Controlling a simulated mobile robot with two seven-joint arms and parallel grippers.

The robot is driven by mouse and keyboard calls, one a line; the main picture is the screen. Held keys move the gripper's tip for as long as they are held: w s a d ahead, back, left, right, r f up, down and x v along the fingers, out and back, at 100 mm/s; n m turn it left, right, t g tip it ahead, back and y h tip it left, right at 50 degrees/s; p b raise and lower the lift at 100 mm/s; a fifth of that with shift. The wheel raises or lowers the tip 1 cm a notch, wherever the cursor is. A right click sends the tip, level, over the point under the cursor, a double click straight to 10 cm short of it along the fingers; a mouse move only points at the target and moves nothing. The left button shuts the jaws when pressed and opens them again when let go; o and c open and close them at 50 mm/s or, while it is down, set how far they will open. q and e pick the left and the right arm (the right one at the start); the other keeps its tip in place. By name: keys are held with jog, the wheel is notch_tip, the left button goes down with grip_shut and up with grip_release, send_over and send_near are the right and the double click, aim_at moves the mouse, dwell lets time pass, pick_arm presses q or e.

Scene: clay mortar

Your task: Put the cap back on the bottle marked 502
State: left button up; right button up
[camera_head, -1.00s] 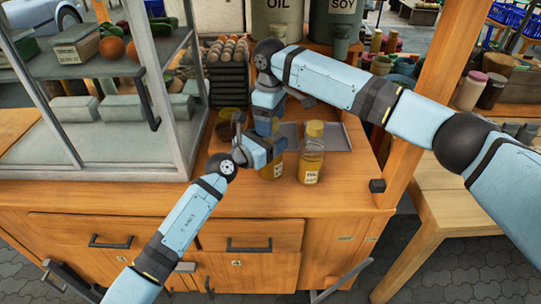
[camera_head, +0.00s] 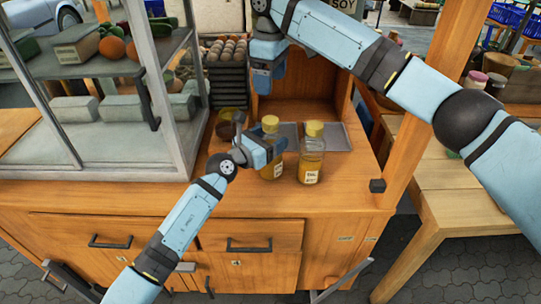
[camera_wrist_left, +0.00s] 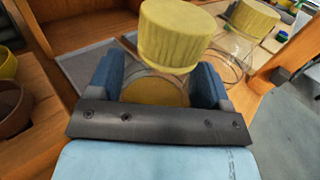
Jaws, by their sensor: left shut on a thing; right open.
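My left gripper (camera_head: 268,157) is shut on the left bottle (camera_head: 274,171), a clear bottle with yellow contents standing on the wooden counter. A yellow cap (camera_head: 270,123) sits at the top of this bottle. It shows large in the left wrist view (camera_wrist_left: 167,35), above the fingers (camera_wrist_left: 158,90); its seating on the neck is hidden. My right gripper (camera_head: 267,88) is open and empty, above and behind that bottle, clear of the cap. A similar bottle (camera_head: 311,163) with a yellow cap (camera_head: 314,129) stands just to the right. The label numbers are too small to read.
A grey tray (camera_head: 338,137) lies behind the bottles. Dark and yellowish bowls (camera_head: 226,130) stand to the left, near a glass display case (camera_head: 100,135). A wooden post (camera_head: 420,110) rises at the right. The counter front (camera_head: 300,199) is clear.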

jog(key=shift+r, duration=0.35)
pick_arm(q)
jog(key=o, duration=1.8)
jog(key=shift+c, duration=0.2)
jog(key=p+v, duration=0.1)
jog(key=v, duration=1.3)
pick_arm(e)
jog(key=shift+r, duration=0.6)
pick_arm(q)
jog(key=shift+w, duration=0.1)
